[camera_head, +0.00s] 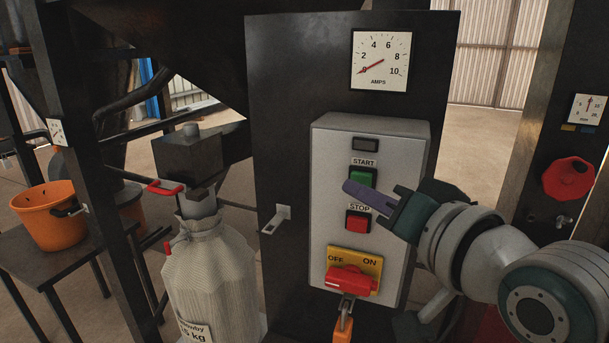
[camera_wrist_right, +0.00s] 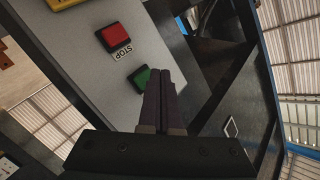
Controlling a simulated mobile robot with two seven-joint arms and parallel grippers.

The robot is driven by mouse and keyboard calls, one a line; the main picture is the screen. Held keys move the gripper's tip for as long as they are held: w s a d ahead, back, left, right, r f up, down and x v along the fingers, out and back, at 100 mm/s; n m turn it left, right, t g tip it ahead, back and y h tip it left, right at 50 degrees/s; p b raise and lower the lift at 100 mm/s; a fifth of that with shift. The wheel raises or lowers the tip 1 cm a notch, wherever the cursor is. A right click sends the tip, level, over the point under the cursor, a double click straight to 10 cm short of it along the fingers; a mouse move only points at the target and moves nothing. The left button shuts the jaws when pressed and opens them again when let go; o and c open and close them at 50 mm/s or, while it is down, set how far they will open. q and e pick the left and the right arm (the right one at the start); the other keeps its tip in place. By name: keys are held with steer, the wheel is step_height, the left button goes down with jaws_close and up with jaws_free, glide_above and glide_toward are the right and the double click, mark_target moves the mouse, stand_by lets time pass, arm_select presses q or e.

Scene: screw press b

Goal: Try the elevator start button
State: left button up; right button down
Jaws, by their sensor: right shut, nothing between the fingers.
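The green START button (camera_head: 363,177) sits on a grey control box (camera_head: 333,150), under a dark indicator window (camera_head: 365,144). The red STOP button (camera_head: 357,222) is below it. My right gripper (camera_head: 347,188) comes in from the right, its purple fingers closed together and empty. Its tips overlap the lower edge of the green button in the head view; I cannot tell if they touch it. In the right wrist view the green button (camera_wrist_right: 138,77) shows just beside the fingertips (camera_wrist_right: 166,72), partly hidden by them. My left gripper is not in view.
Below is a red rotary switch (camera_head: 350,281) on a yellow OFF/ON plate, with an orange padlock (camera_head: 343,326). An ammeter (camera_head: 380,60) above reads near 0. A filled sack (camera_head: 210,270), an orange bucket (camera_head: 48,222) and a red knob (camera_head: 569,179) stand around.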

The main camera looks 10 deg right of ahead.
steer(key=shift+s+a+p, duration=0.7)
steer(key=shift+s, duration=0.35)
steer(key=shift+s+a+p, duration=0.65)
steer(key=shift+s+a, duration=0.05)
steer(key=shift+s, duration=0.35)
